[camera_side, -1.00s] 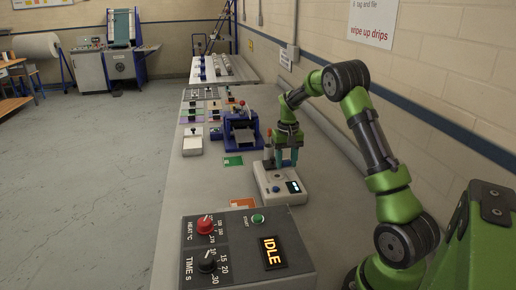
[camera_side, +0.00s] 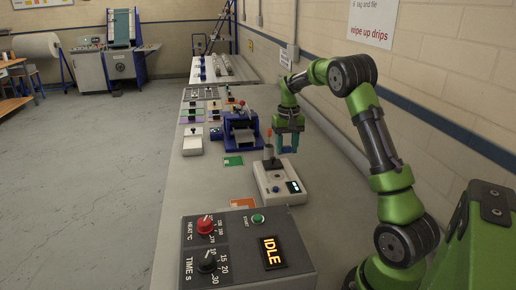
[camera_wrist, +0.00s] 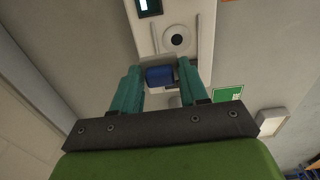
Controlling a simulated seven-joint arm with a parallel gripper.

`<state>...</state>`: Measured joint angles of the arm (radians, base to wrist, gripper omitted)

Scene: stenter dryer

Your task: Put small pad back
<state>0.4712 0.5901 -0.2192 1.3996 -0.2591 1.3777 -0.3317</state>
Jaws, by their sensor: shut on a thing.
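My gripper (camera_side: 288,142) hangs above the bench, just behind and above the far end of the white device. Its teal fingers also show in the wrist view (camera_wrist: 160,80), shut on a small blue block (camera_wrist: 160,75) between their tips. This block may be the small pad; its full shape is hidden by the fingers. The device also shows at the top of the wrist view (camera_wrist: 198,15).
A blue press-like machine (camera_side: 240,130) stands left of my gripper. A green card (camera_side: 233,161) and a white box (camera_side: 192,143) lie left of the device. A grey control box reading IDLE (camera_side: 270,252) is in front. Several small coloured items lie farther back. The wall is at right.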

